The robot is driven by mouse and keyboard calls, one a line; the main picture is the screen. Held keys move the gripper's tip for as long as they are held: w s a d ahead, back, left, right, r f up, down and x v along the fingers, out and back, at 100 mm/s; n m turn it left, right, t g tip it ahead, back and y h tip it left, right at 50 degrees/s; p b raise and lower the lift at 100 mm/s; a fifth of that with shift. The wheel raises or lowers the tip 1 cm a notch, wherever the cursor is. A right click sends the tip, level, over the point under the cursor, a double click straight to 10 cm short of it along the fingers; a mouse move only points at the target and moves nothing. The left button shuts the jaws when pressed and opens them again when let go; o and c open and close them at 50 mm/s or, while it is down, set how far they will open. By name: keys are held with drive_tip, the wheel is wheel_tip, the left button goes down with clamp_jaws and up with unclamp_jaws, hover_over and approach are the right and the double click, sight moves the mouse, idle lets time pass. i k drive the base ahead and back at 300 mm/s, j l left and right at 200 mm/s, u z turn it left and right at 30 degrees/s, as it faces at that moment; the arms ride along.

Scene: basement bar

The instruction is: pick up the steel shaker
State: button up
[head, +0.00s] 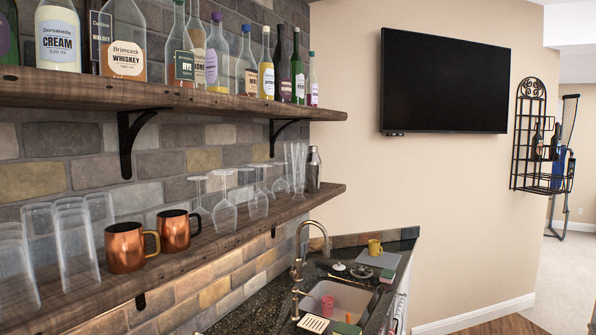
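The steel shaker (313,170) stands upright near the far end of the lower wooden shelf (222,228). It is a grey metal bottle shape with a narrower top. Clear tall glasses stand just to its left and partly overlap its side. My gripper is not in view.
Two copper mugs (126,247) and clear tumblers (75,250) stand on the near part of the lower shelf, with upside-down wine glasses (224,208) further along. Bottles (127,50) line the upper shelf.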

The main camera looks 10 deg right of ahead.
sight(314, 162)
drive_tip(key=i+l+u, duration=0.1)
drive_tip(key=u, duration=0.3)
drive_tip(key=i+l+u, duration=0.1)
drive_tip(key=u, duration=0.35)
drive_tip(key=l+u, duration=0.4)
drive_tip(key=i+j, duration=0.05)
drive_tip(key=j, duration=0.05)
